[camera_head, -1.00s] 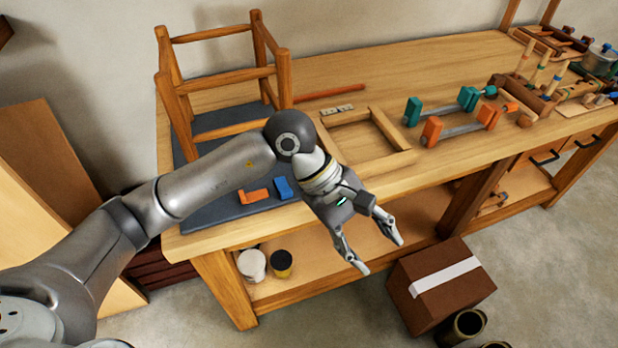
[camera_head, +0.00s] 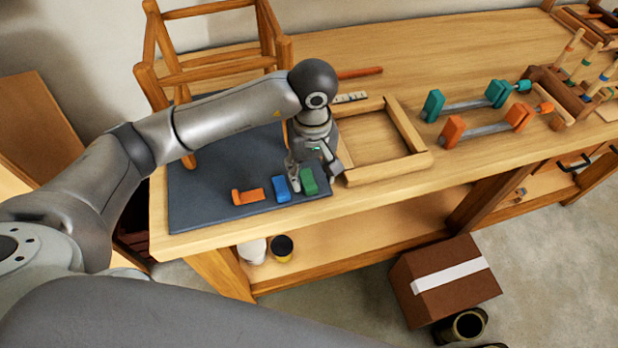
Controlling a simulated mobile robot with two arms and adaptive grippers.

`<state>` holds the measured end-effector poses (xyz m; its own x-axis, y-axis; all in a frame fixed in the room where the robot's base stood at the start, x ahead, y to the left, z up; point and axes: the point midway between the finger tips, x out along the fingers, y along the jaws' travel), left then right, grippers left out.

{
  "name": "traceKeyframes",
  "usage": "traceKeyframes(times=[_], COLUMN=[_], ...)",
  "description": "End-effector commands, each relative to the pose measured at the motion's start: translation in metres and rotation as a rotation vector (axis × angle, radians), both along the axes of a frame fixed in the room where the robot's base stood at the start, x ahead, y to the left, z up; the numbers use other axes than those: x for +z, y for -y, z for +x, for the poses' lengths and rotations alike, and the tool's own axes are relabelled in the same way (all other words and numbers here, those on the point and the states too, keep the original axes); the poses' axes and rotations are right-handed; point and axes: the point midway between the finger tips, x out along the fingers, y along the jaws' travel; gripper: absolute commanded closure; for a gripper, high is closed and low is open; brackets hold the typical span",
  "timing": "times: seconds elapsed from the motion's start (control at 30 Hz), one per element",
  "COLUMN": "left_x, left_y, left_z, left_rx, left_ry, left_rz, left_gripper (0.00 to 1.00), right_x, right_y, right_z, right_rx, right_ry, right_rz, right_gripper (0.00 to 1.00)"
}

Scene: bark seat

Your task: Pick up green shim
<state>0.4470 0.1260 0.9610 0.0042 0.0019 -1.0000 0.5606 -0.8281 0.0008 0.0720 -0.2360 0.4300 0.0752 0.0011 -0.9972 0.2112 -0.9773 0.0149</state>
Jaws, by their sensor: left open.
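The green shim (camera_head: 309,182) lies on the dark mat (camera_head: 215,200) near the bench's front edge. A blue shim (camera_head: 281,189) lies just left of it, and an orange piece (camera_head: 248,196) lies further left. My left gripper (camera_head: 315,178) is open and points down at the green shim, with one finger on its left side near the blue shim and the other to its right. I cannot tell whether the fingers touch the shim. My right gripper is out of view.
A wooden stool frame (camera_head: 215,75) stands on the mat behind. A square wooden frame (camera_head: 408,128) lies right of the gripper. Orange and teal clamps (camera_head: 470,130) lie further right. A cardboard box (camera_head: 445,280) stands on the floor.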

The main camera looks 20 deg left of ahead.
Motion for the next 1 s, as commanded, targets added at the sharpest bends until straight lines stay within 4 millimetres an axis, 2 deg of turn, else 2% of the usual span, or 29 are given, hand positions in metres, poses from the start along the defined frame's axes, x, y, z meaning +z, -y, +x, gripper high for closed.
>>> traceKeyframes(times=[0.07, 0.17, 0.27, 0.4, 0.5, 0.63, 0.87, 1.0], left_x=[-0.006, -0.011, -0.018, -0.035, -0.049, -0.06, -0.062, -0.062], left_y=[0.0, 0.0, 0.0, -0.001, -0.001, -0.002, -0.001, -0.001], left_z=[0.0, 0.0, -0.001, -0.001, 0.0, 0.001, 0.001, 0.001], left_rx=[0.0, 0.0, 0.0, 0.001, 0.001, -0.001, -0.001, -0.001], left_ry=[-0.002, -0.001, -0.002, -0.005, -0.003, 0.0, 0.001, 0.001], left_rz=[-0.001, -0.001, -0.002, -0.002, -0.002, -0.002, -0.002, -0.002], left_gripper=[0.47, 0.47, 0.47, 0.47, 0.47, 0.47, 0.47, 0.63], right_x=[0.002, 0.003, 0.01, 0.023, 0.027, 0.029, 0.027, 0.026], right_y=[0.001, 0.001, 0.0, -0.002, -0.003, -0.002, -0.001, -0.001], right_z=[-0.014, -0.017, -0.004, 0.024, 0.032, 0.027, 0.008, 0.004], right_rx=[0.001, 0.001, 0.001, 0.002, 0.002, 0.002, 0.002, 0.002], right_ry=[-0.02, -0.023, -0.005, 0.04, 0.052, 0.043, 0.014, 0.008], right_rz=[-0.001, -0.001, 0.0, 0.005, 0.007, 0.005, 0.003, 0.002], right_gripper=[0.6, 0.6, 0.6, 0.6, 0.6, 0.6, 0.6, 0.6])
